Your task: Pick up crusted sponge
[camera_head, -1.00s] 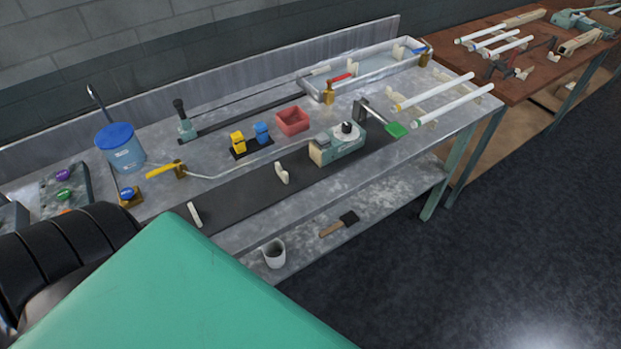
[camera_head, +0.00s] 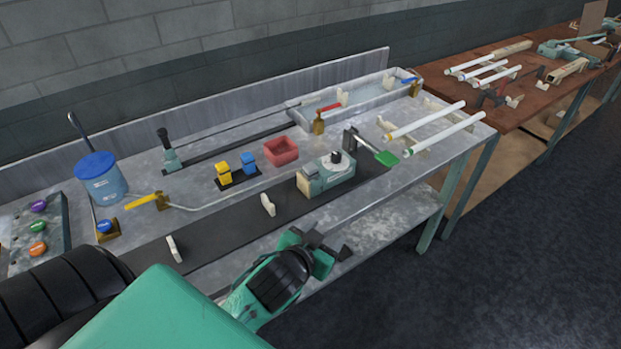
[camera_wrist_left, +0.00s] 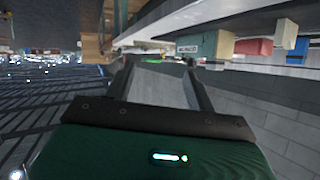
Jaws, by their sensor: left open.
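I cannot pick out a crusted sponge for certain. A yellow block (camera_head: 223,173) and a blue block (camera_head: 248,163) stand on a small black base on the metal bench, but I cannot tell whether either is a sponge. My left gripper (camera_head: 322,250) is in front of the bench's near edge, apart from these blocks. In the left wrist view the gripper (camera_wrist_left: 158,66) has its fingers spread, with nothing seen held between them. My right gripper is not in view.
The bench holds a red bin (camera_head: 281,150), a green-grey device (camera_head: 326,174), a blue-lidded tub (camera_head: 101,178), a metal trough (camera_head: 365,97) and white tubes (camera_head: 445,134) at the right. A wooden table (camera_head: 530,85) adjoins it. Dark floor lies open in front.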

